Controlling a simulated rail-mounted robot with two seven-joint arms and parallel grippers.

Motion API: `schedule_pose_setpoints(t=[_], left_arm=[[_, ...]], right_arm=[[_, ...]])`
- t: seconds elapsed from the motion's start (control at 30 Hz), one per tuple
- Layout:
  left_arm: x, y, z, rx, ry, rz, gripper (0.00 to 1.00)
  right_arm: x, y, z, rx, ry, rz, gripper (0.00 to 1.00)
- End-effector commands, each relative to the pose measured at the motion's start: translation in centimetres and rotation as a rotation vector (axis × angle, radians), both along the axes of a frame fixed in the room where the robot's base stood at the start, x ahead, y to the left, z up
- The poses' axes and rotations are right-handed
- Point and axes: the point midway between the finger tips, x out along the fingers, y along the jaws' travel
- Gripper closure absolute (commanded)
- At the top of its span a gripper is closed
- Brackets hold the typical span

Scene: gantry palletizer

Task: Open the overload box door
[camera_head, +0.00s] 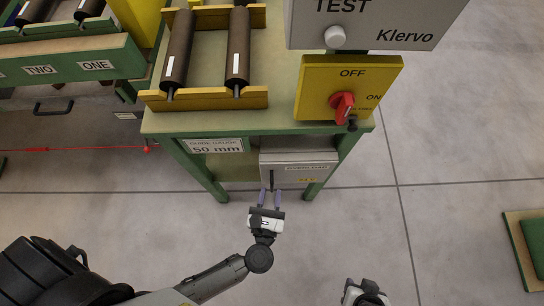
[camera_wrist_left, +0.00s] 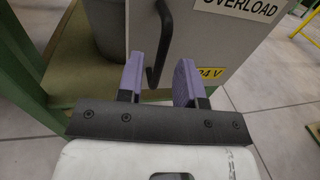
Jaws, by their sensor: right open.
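The overload box (camera_head: 312,172) is a grey box under the near edge of the green bench. In the left wrist view its grey face (camera_wrist_left: 225,50) carries an OVERLOAD label and a yellow voltage label. A dark hooked handle (camera_wrist_left: 163,45) stands at the left side of that face. My left gripper (camera_head: 269,192) is in front of the box, its purple fingers (camera_wrist_left: 158,82) apart, with the handle's lower end between them and no clear contact. I cannot tell whether the door is ajar. My right gripper (camera_head: 365,290) is open at the bottom edge, away from the box.
Above the box, the bench (camera_head: 205,122) bears dark rollers (camera_head: 178,48) in yellow holders. A yellow switch panel (camera_head: 325,75) with a red knob (camera_head: 342,105) overhangs at the right. Bench legs (camera_head: 325,178) flank the box. The floor in front is clear.

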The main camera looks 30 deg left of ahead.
Motion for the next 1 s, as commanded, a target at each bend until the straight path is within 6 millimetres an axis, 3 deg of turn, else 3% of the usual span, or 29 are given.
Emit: schedule_pose_setpoints(t=[0.23,0.67,1.0], left_arm=[[2.1,0.7,-0.1,0.001,-0.001,0.001,0.66],[2.6,0.8,0.0,0.001,0.001,0.000,0.66],[2.6,0.8,0.0,0.001,0.001,0.000,0.99]], right_arm=[[0.0,-0.1,-0.6,-0.002,0.000,0.001,0.57],[0.0,-0.3,-0.6,-0.011,0.000,0.007,0.57],[0.0,-0.2,-0.6,-0.007,0.000,0.004,0.57]])
